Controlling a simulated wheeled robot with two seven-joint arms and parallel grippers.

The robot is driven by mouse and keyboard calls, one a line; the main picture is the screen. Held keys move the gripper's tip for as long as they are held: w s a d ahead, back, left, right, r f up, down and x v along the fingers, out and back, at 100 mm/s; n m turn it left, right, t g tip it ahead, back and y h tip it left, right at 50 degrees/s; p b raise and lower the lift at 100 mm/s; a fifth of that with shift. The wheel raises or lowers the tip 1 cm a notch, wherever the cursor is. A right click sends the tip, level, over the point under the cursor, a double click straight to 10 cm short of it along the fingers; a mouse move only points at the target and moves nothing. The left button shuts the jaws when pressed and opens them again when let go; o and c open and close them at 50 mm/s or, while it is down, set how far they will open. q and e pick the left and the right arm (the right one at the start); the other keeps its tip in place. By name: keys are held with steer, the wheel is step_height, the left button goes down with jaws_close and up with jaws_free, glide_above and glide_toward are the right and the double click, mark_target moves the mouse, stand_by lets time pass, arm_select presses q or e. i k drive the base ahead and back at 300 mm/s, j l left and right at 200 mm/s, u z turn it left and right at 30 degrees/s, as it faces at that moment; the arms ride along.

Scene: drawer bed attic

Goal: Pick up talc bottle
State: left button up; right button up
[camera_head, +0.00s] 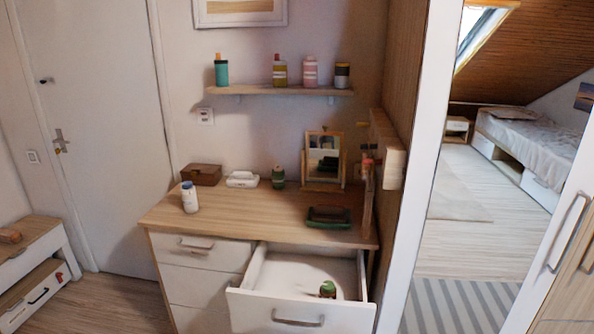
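A white bottle with a blue cap (189,198) stands upright near the left front edge of the dresser top. It looks most like the talc bottle, but its label is too small to read. On the wall shelf stand several other bottles and jars: a teal one with an orange cap (221,72), a yellow and dark red one (280,72), a pink and white one (310,72) and a dark and yellow jar (342,76). Neither of my grippers is in view.
The dresser top (255,215) also holds a brown box (201,175), a white object (243,180), a green bottle (278,177), a small mirror (324,160) and a dark green tray (329,217). The top right drawer (270,306) is open with a green item (327,289) inside.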

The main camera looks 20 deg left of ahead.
mark_target(189, 199)
steer(key=u, duration=1.4)
